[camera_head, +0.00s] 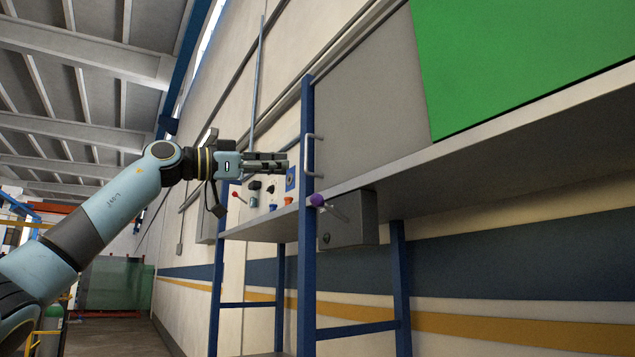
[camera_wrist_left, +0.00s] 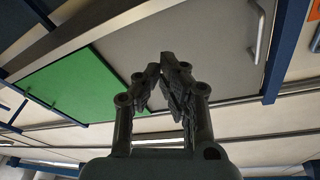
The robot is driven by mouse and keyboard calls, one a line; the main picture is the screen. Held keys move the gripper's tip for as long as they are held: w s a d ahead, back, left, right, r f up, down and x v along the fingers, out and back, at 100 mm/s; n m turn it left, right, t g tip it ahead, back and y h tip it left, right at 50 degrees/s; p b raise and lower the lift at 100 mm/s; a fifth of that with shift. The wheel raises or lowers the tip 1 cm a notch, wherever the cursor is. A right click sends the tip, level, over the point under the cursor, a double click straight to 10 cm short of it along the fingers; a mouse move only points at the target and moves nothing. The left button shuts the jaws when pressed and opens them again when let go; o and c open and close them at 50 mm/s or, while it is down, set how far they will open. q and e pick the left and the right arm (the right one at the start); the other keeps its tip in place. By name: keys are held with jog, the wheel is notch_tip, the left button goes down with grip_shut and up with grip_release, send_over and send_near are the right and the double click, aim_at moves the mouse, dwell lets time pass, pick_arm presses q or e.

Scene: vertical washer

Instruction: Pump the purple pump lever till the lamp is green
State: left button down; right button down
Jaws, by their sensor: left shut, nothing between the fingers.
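The pump lever has a purple ball knob (camera_head: 317,200) and a thin grey rod that runs to a grey box (camera_head: 352,222) under the shelf. A small dark round spot (camera_head: 326,238) shows on the box's front; I cannot tell whether it is the lamp, and no lit lamp is seen there. My left gripper (camera_head: 284,161) is up and to the left of the knob, apart from it, and points right. In the wrist view its fingers (camera_wrist_left: 165,70) are shut and empty. The lever does not show in that view. My right gripper is not in view.
A blue-framed rack (camera_head: 306,280) holds a long grey shelf (camera_head: 460,150). Above it are a grey panel with a handle (camera_head: 310,155) and a large green panel (camera_head: 520,55). A red-knobbed lever (camera_head: 236,195) and several small fittings sit behind the left post.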

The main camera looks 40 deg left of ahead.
aim_at(331, 209)
pick_arm(q)
jog(key=p+x, duration=0.5)
jog(key=x, duration=0.6)
jog(key=f, duration=0.1)
jog(key=a+f, duration=0.2)
jog(key=shift+s+a+f, duration=0.15)
jog(key=shift+s+f, duration=0.15)
jog(key=shift+f, duration=0.1)
